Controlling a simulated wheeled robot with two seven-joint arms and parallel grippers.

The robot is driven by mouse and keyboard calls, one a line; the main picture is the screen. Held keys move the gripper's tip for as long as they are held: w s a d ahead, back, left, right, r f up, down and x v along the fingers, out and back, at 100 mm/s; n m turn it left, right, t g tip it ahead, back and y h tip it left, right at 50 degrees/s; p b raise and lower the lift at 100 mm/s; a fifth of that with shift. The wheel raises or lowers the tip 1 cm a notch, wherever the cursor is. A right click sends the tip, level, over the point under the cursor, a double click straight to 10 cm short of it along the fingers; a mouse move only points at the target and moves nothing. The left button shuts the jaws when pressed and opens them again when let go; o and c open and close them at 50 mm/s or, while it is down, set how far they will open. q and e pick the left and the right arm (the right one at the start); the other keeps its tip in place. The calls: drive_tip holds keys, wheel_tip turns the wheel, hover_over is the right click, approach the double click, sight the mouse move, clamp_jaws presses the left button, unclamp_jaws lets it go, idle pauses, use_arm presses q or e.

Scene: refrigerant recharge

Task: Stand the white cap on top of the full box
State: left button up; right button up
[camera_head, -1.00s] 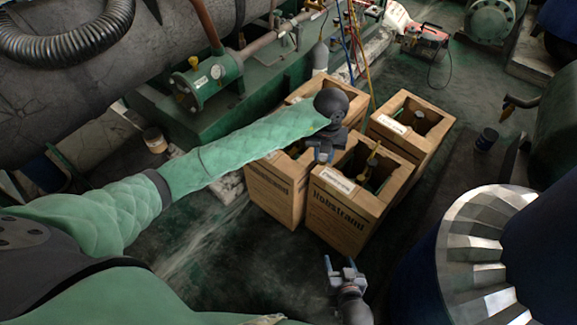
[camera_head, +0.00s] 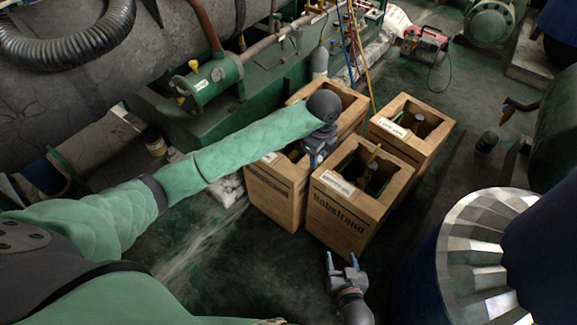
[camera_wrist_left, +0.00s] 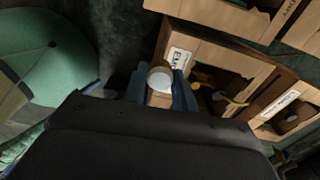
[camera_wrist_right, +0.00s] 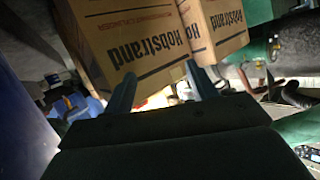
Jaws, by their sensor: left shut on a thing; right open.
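My left gripper (camera_head: 316,160) is shut on the white cap (camera_wrist_left: 160,78), which shows as a pale disc between its blue fingertips in the left wrist view. In the head view the gripper hides the cap. It hovers by the adjoining edges of the front box (camera_head: 340,215) and the left box (camera_head: 273,195); whether the cap touches cardboard I cannot tell. The back box (camera_head: 352,98) and right box (camera_head: 432,142) stand behind. Their labels are too small to read surely, so I cannot tell which is full. My right gripper (camera_head: 343,265) is open and empty, low before the front box.
The open boxes hold dark cylinders with yellow fittings. A large blue drum with a metal rim (camera_head: 470,245) stands at the right front. Green machinery and coloured hoses lie behind the boxes. A dark can (camera_head: 486,142) stands on the floor to the right.

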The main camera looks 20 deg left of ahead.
sight(289, 169)
use_arm(q)
drive_tip(key=w+a+f, duration=0.1)
drive_tip(key=a+f, duration=0.1)
drive_tip(key=a, duration=0.1)
drive_tip(key=w+a+f, duration=0.1)
drive_tip(key=a+f, duration=0.1)
drive_tip(key=a, duration=0.1)
drive_tip(key=a+f, duration=0.2)
drive_tip(key=a, duration=0.2)
drive_tip(key=shift+w+f+b, duration=0.1)
drive_tip(key=shift+w+b, duration=0.3)
drive_tip(key=shift+f, duration=2.05)
use_arm(e)
drive_tip(key=w+r+t, duration=0.2)
drive_tip(key=r, duration=0.6)
drive_tip(key=w+r+t+y, duration=0.1)
drive_tip(key=w+r+t, duration=0.1)
drive_tip(key=r, duration=0.6)
drive_tip(key=shift+w+t, duration=0.35)
drive_tip(key=shift+t, duration=0.45)
use_arm(q)
drive_tip(key=shift+f+b, duration=0.1)
drive_tip(key=shift+b, duration=0.2)
drive_tip(key=o, duration=0.9)
use_arm(e)
drive_tip(key=shift+r, duration=0.2)
use_arm(q)
drive_tip(key=shift+o, duration=0.2)
